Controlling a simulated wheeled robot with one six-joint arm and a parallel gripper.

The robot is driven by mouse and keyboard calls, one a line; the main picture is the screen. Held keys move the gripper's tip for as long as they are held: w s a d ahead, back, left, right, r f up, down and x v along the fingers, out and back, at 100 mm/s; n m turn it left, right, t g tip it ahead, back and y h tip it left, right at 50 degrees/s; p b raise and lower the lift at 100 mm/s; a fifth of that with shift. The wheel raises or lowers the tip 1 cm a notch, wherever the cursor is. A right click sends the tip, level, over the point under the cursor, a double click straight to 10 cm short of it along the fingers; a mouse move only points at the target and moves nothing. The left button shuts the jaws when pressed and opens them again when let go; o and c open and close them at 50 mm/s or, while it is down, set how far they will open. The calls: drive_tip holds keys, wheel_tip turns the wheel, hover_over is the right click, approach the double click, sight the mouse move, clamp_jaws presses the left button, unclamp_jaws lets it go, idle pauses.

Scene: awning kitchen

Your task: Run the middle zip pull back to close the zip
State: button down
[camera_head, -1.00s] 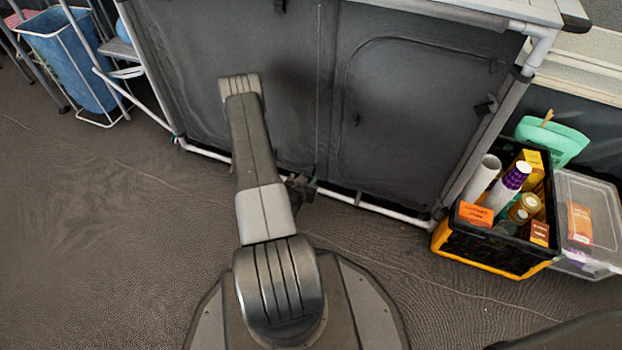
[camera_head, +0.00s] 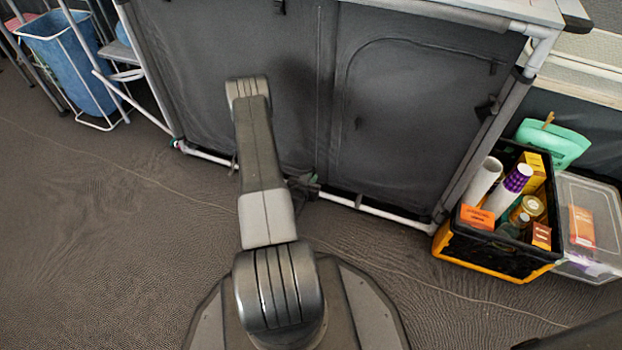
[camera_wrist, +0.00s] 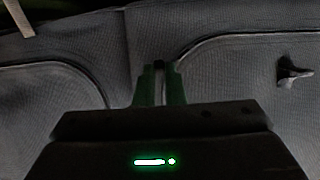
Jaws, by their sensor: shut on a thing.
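My gripper (camera_wrist: 161,84) shows in the wrist view with its two green fingers close together. They are shut on a small dark zip pull (camera_wrist: 159,66), mostly hidden between them. The fingertips are at the grey fabric front between two curved zip seams. In the head view the cabinet's dark fabric front (camera_head: 415,120) has a curved zip seam (camera_head: 400,40) around its right panel. My gripper (camera_head: 306,186) is low by the bottom rail there, small and dark, and its hold cannot be made out.
A white frame rail (camera_head: 375,211) runs along the cabinet's foot. A black and yellow crate (camera_head: 480,248) of bottles and boxes stands at the right, beside a clear bin (camera_head: 590,215). A blue bin (camera_head: 70,65) is at the left. The carpet at lower left is clear.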

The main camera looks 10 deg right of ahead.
drive_tip(key=shift+f, duration=2.3)
drive_tip(key=c, duration=1.5)
unclamp_jaws()
drive_tip(key=shift+f, duration=0.1)
